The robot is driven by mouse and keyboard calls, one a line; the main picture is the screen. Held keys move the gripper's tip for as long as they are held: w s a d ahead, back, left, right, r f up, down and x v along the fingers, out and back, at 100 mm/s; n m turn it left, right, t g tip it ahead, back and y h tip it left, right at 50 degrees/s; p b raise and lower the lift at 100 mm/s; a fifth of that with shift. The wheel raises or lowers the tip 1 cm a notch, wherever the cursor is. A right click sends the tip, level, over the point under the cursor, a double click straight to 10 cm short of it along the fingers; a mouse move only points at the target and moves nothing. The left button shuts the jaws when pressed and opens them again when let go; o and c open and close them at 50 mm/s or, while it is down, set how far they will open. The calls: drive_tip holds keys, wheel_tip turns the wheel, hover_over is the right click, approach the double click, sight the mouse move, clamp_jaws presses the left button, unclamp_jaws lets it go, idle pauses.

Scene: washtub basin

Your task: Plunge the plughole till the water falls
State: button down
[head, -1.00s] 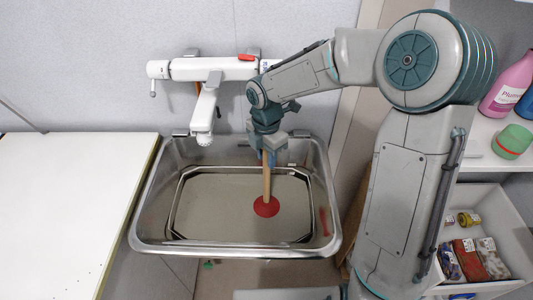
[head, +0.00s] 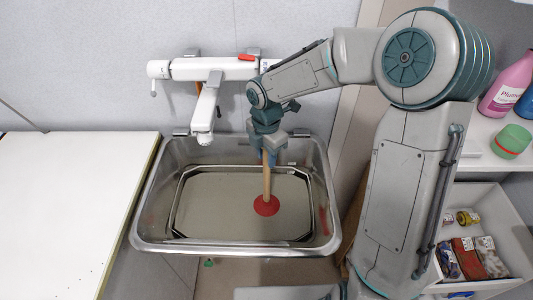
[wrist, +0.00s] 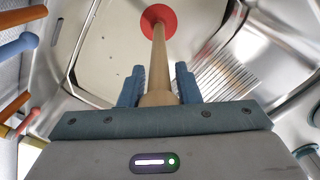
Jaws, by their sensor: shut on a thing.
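A plunger with a wooden handle and a red cup (head: 266,205) stands nearly upright in the metal basin (head: 150,225). The cup also shows in the wrist view (wrist: 158,18), at the far end of the handle. My gripper (head: 268,155) is above the back right part of the basin. In the wrist view my gripper (wrist: 158,88) has its two blue fingers on either side of the handle (wrist: 159,65), shut on it. The plughole is not visible; I cannot tell whether the cup covers it. Greyish water seems to cover the basin floor (head: 220,205).
A white tap (head: 205,110) reaches over the back left of the basin. A white worktop (head: 70,200) lies to the left. On the right, a shelf holds a pink bottle (head: 508,85) and a green tub (head: 511,141), above a white bin (head: 500,205) of small items.

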drive_tip(key=shift+f, duration=0.25)
drive_tip(key=shift+f+b, duration=0.4)
drive_tip(key=shift+f, duration=0.05)
drive_tip(key=shift+r, duration=0.1)
